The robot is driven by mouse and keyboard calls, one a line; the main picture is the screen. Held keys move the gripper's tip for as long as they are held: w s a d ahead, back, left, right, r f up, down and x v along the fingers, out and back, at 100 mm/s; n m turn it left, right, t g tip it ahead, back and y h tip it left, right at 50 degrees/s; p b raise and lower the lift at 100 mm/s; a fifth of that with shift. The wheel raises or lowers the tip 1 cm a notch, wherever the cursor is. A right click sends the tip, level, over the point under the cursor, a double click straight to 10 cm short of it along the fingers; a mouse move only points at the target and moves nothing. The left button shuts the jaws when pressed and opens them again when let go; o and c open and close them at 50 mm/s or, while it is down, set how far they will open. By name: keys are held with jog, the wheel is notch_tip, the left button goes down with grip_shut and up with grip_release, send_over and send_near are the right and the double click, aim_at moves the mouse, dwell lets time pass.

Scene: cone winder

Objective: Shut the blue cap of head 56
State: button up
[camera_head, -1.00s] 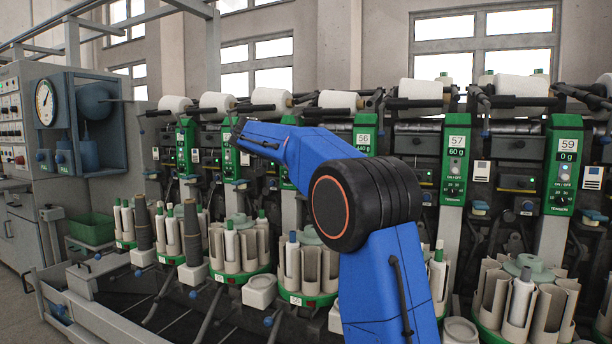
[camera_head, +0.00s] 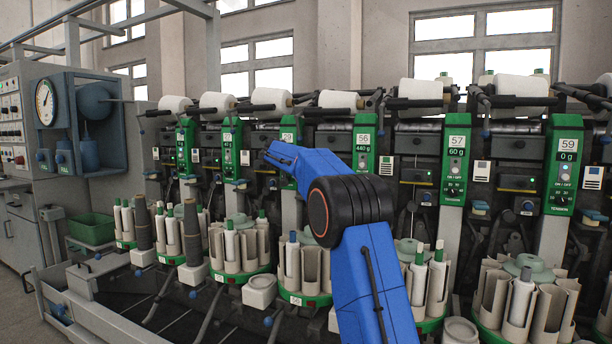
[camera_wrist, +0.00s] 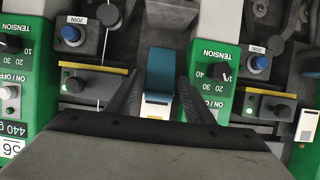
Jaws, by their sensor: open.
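The green panel of head 56 (camera_head: 365,142) stands right of my forearm in the head view. It shows upside down at the left edge of the wrist view (camera_wrist: 14,125). My gripper (camera_wrist: 158,88) is open in the wrist view, with its two dark fingers apart. A teal-blue flap (camera_wrist: 160,72), which looks like the blue cap, lies between and beyond the fingers. I cannot tell whether they touch it or how far it stands open. In the head view my blue arm hides my gripper and that part of the machine.
Blue JOIN buttons (camera_wrist: 72,35) and dark boxes with yellow edges (camera_wrist: 92,84) flank the flap. Another green panel (camera_wrist: 216,75) stands close right of the fingers. Bobbin carousels (camera_head: 303,270) crowd the space below; yarn cones (camera_head: 340,99) line the top.

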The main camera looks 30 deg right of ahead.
jog(key=shift+x, duration=0.9)
grip_shut()
jog(key=shift+s+a+t+h, duration=0.1)
jog(key=shift+a+t+h, duration=0.1)
jog(key=shift+t+h, duration=0.15)
jog(key=shift+s+a+f+t+h, duration=0.4)
jog(key=shift+t+h, duration=0.25)
jog(key=shift+h, duration=0.2)
jog(key=shift+s+a+f+t+h, duration=0.2)
jog(key=shift+a+f+t+h, duration=0.15)
jog(key=shift+f+t+h, duration=0.45)
jog(key=shift+s+a+f+t+h, duration=0.2)
jog(key=shift+a+f+t+h, duration=0.3)
jog(key=shift+h, duration=0.6)
jog(key=shift+d, duration=0.15)
